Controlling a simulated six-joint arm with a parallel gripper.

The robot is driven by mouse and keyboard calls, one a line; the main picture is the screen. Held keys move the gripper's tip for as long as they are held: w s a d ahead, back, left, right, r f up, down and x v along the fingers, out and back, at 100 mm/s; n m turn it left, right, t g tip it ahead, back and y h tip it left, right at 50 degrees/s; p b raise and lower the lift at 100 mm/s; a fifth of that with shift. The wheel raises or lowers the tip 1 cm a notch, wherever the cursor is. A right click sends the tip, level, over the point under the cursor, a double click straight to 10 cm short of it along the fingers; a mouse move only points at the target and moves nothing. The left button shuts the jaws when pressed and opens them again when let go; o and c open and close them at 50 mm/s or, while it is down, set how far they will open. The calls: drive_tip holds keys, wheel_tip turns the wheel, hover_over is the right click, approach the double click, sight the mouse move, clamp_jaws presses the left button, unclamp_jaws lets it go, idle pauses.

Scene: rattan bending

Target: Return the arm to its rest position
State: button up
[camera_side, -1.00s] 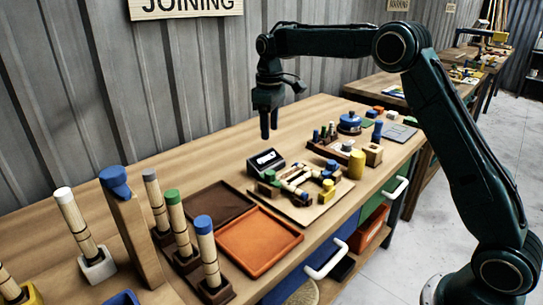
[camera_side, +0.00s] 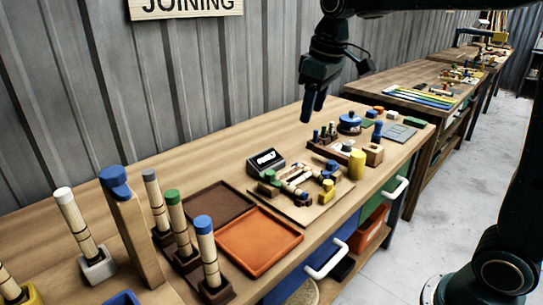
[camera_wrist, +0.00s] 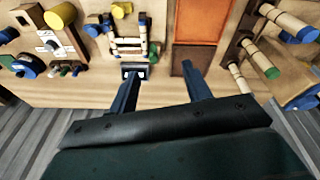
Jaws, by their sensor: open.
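My gripper (camera_side: 313,103) is open and empty in the side view, raised above the back part of the workbench with its fingers pointing down. In the wrist view my gripper (camera_wrist: 160,85) shows its two dark fingers spread apart with nothing between them. The wooden workbench (camera_side: 250,140) lies below it. A small black display box (camera_side: 266,161) and a wooden bending board (camera_side: 312,212) with rattan pieces and coloured pegs stand on the bench, clear of the gripper.
An orange tray (camera_side: 259,240) and a brown tray (camera_side: 208,204) lie flat on the bench. Upright rattan bundles with coloured caps, such as the white-capped one (camera_side: 75,222), stand at left. A yellow cylinder (camera_side: 357,164) stands at right. A corrugated wall (camera_side: 150,90) runs behind.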

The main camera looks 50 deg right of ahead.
drive_tip(key=s+a+f+m+t, duration=0.1)
drive_tip(key=s+f, duration=0.1)
drive_tip(key=s, duration=0.9)
drive_tip(key=s+f+m+t, duration=0.1)
drive_tip(key=s+f+t, duration=0.1)
drive_tip(key=s, duration=0.9)
drive_tip(key=shift+s+a+f+m, duration=0.3)
drive_tip(key=shift+a+f, duration=0.1)
drive_tip(key=shift+f, duration=0.2)
drive_tip(key=shift+w+r, duration=0.1)
